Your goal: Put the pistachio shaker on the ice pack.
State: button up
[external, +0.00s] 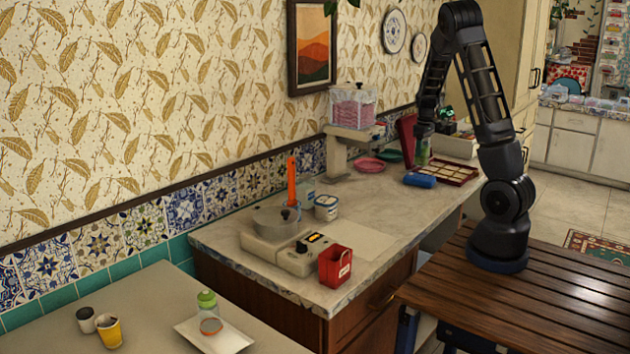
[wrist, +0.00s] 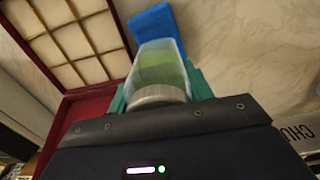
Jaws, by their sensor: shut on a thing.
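My gripper (external: 424,134) is shut on the pistachio shaker (external: 422,153), a clear container with green contents. In the wrist view the shaker (wrist: 160,68) sits between the teal fingers (wrist: 160,88), its grey ribbed cap toward the camera. The blue ice pack (external: 420,180) lies on the counter just below the shaker in the external view. It also shows in the wrist view (wrist: 154,20), just beyond the shaker's far end and partly covered by it. I cannot tell whether shaker and ice pack touch.
A red-framed compartment box (external: 455,171) lies right of the ice pack; its grid (wrist: 75,45) fills the wrist view's upper left. Pink (external: 369,164) and green (external: 389,155) plates and a pink-topped machine (external: 352,108) stand left. A scale (external: 285,248) and red bucket (external: 335,267) are nearer.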

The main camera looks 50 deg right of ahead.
aim_at(422, 159)
jog(key=shift+f, duration=2.5)
jog(key=shift+f, duration=0.15)
jog(key=o, duration=1.1)
